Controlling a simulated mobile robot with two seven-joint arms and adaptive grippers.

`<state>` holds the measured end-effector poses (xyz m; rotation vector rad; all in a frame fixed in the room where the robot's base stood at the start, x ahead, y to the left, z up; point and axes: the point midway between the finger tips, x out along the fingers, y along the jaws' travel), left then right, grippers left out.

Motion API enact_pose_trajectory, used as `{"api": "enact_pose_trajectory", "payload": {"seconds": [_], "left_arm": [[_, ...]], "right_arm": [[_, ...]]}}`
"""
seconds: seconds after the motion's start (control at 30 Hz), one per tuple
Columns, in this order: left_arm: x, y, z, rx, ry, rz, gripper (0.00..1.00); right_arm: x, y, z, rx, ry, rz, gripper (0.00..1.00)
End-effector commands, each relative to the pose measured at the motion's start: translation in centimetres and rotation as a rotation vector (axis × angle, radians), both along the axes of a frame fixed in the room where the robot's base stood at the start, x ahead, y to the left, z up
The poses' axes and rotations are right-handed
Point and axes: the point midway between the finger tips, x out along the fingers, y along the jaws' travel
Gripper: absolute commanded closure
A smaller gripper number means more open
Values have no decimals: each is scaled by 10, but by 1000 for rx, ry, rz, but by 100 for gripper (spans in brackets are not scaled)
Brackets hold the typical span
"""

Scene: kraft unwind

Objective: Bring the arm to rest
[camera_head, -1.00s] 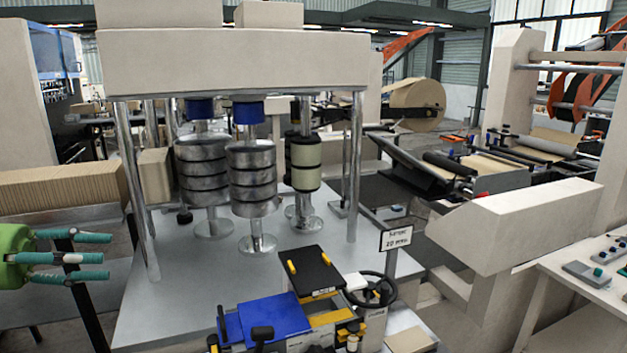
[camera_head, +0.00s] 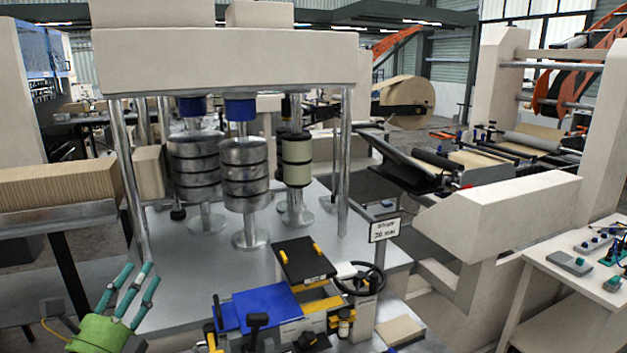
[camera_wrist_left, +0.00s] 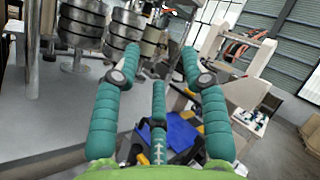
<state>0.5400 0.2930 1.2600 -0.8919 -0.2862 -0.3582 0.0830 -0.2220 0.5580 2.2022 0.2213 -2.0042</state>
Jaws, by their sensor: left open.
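My left gripper (camera_head: 129,287) is at the lower left of the head view, with a green palm and teal fingers pointing up. Its fingers are spread and nothing is between them. It is apart from the machine table, in front of its left edge. In the left wrist view the three teal fingers (camera_wrist_left: 157,75) are spread wide and empty. My right gripper is not in view.
The machine with metal roller stacks (camera_head: 245,180) stands on a grey table (camera_head: 190,295). A blue-and-black device with a handwheel (camera_head: 362,279) is at the table's front. A stack of brown board (camera_head: 60,184) lies at left. A control desk (camera_head: 560,268) stands at right.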

Motion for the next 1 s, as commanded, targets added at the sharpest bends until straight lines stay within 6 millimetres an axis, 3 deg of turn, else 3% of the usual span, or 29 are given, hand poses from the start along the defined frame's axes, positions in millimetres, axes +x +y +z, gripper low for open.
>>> {"api": "enact_pose_trajectory", "payload": {"seconds": [0.03, 0.17, 0.3, 0.4, 0.6, 0.9, 0.93, 1.0], "left_arm": [[-4, 2, -31, -190, 118, 21, 56], [-26, 6, -119, -690, 421, 124, 56], [-77, -9, -209, -1170, 703, 299, 56], [-119, -26, -253, -1421, 849, 436, 56], [-187, -57, -301, -1726, 1025, 677, 56], [-275, -98, -329, -1994, 1189, 1018, 56], [-283, -102, -330, -2014, 1203, 1055, 56], [-276, -100, -362, -2002, 1201, 1059, 56]], "right_arm": [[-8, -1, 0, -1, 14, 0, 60], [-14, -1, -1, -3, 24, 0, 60], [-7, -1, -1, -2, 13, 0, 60], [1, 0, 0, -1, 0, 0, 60], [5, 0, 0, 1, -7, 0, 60], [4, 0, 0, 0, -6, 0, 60], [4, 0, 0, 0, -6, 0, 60], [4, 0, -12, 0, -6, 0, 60]]}}
